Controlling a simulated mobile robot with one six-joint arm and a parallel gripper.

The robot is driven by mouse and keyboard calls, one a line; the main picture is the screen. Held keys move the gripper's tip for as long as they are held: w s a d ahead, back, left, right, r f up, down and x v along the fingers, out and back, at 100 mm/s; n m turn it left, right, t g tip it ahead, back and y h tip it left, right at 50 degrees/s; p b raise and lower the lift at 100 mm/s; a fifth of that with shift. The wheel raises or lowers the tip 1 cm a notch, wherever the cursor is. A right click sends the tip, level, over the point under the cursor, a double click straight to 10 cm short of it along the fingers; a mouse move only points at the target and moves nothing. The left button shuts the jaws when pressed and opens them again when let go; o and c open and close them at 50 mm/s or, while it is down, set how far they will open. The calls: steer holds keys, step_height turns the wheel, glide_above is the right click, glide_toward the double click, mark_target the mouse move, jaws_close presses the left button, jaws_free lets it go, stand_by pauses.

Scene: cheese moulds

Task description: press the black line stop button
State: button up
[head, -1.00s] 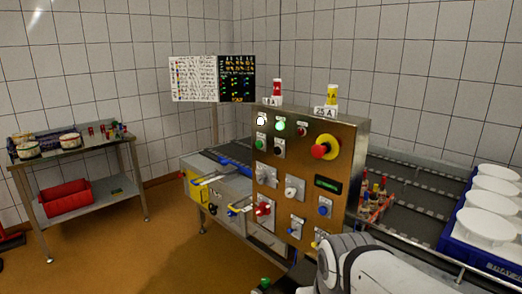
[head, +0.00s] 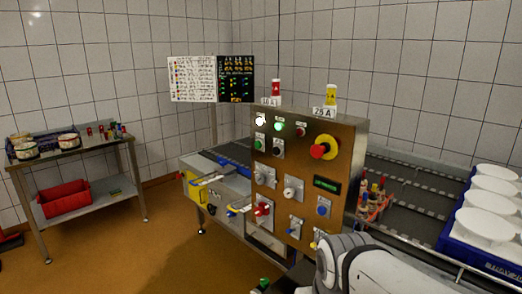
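The control panel (head: 300,222) is a brown metal cabinet in the middle of the head view, with several buttons, knobs and lamps on its face. The black button (head: 278,148) sits in the second row on a light plate, right of a green button (head: 260,145). Nothing covers it. My arm (head: 365,270) shows as white links at the bottom, right of and below the panel. My gripper is not in the picture, so its state and its distance to the button do not show.
A red mushroom button on a yellow ring (head: 324,147) is at the panel's upper right. A conveyor (head: 415,205) runs behind, with a blue crate (head: 448,238) of white moulds at right. A steel table (head: 95,146) with a red bin (head: 64,199) stands left.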

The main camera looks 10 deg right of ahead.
steer(key=shift+c, duration=0.6)
jaws_close()
stand_by(1.4)
